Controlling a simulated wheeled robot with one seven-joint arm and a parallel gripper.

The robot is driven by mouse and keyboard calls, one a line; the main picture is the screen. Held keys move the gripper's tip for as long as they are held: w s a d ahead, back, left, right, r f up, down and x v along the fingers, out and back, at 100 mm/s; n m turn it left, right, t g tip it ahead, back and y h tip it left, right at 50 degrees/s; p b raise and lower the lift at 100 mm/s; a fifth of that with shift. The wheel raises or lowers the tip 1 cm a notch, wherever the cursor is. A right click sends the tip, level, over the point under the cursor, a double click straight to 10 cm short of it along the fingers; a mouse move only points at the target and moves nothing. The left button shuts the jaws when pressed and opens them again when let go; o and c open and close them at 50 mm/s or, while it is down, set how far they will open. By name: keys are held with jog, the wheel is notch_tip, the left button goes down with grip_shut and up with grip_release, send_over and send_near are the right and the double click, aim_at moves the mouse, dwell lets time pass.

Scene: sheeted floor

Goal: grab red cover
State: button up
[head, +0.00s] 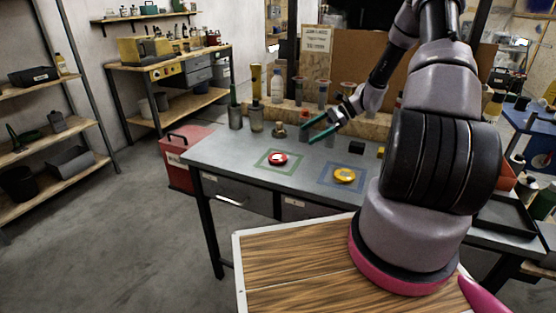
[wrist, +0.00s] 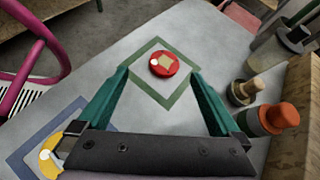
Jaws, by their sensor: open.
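The red cover (head: 278,159) is a round red disc with a pale patch on top. It lies flat inside a green square outline on the grey table, and it also shows in the wrist view (wrist: 164,64). My gripper (head: 318,128) is open and empty above the table, to the right of and beyond the red cover in the head view. In the wrist view its two green fingers (wrist: 162,85) are spread, with the red cover lying between and ahead of their tips. The cover is apart from the fingers.
A yellow disc (head: 344,176) lies in a blue square outline on the table (head: 225,150). Jars, a small knobbed object (head: 279,131) and an orange-topped container (wrist: 279,117) stand along the back. A red toolbox (head: 180,165) stands left. The table's front left is clear.

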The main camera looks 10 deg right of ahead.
jog(key=f, duration=0.2)
jog(key=f+m+y, duration=0.1)
jog(key=f, duration=0.1)
jog(key=f+m+t, duration=0.1)
jog(key=f, duration=0.1)
jog(key=shift+w+d+y, duration=0.3)
jog(key=shift+w, duration=0.1)
jog(key=shift+a+f+m, duration=0.15)
jog(key=shift+f+m, duration=0.1)
jog(key=shift+m, duration=0.05)
send_near(280, 157)
jog(key=shift+w+a+f, duration=0.15)
jog(key=shift+a+f, duration=0.35)
jog(key=shift+a, duration=0.1)
jog(key=shift+w+a+f, duration=0.15)
jog(key=shift+a+f, duration=0.3)
jog(key=shift+a, duration=0.2)
jog(key=shift+r+x, duration=0.15)
jog(key=shift+x, duration=1.15)
jog(key=shift+r+x, duration=0.1)
jog(key=shift+x, duration=1.2)
jog(key=shift+a, duration=0.15)
jog(key=c, duration=1.3)
